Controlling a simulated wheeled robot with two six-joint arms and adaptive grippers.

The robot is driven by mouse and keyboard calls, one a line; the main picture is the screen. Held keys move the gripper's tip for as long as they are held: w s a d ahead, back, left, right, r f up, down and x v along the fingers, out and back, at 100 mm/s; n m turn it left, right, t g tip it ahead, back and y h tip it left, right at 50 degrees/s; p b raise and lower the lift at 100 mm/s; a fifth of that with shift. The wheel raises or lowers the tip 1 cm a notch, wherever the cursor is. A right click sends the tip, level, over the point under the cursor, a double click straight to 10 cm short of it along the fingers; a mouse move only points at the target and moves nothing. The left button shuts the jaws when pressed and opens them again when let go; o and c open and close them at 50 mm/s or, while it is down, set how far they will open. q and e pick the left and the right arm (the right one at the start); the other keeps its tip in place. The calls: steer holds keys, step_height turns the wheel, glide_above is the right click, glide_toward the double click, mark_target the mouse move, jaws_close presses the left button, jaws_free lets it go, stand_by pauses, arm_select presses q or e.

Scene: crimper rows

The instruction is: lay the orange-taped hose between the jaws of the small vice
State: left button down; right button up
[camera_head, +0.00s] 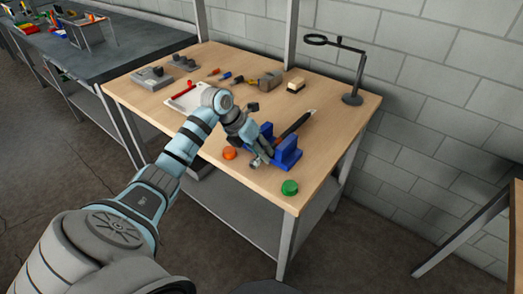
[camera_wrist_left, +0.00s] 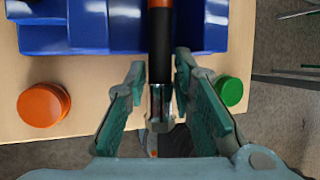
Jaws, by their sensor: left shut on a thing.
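The hose (camera_wrist_left: 160,45) is black, with an orange band (camera_wrist_left: 160,3) at the top edge of the left wrist view and a metal end fitting (camera_wrist_left: 159,104). My left gripper (camera_wrist_left: 160,72) is shut on the hose near the fitting, one finger on each side. The blue small vice (camera_head: 287,151) stands near the table's front right. It also shows in the left wrist view (camera_wrist_left: 65,40), with blue parts on both sides of the hose. The hose lines up with the gap between them; how deep it sits I cannot tell. My right gripper is not in view.
An orange round cap (camera_head: 229,153) lies left of the vice and a green one (camera_head: 290,187) in front, near the table edge. A magnifier stand (camera_head: 352,99), a brush (camera_head: 295,86), a white tray (camera_head: 185,99) and several tools are farther back on the wooden table (camera_head: 345,110).

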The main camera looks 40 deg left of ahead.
arm_select(q)
steer(key=shift+f, duration=0.35)
stand_by(0.4)
steer(key=c, duration=1.3)
jaws_free()
steer(key=v, duration=1.2)
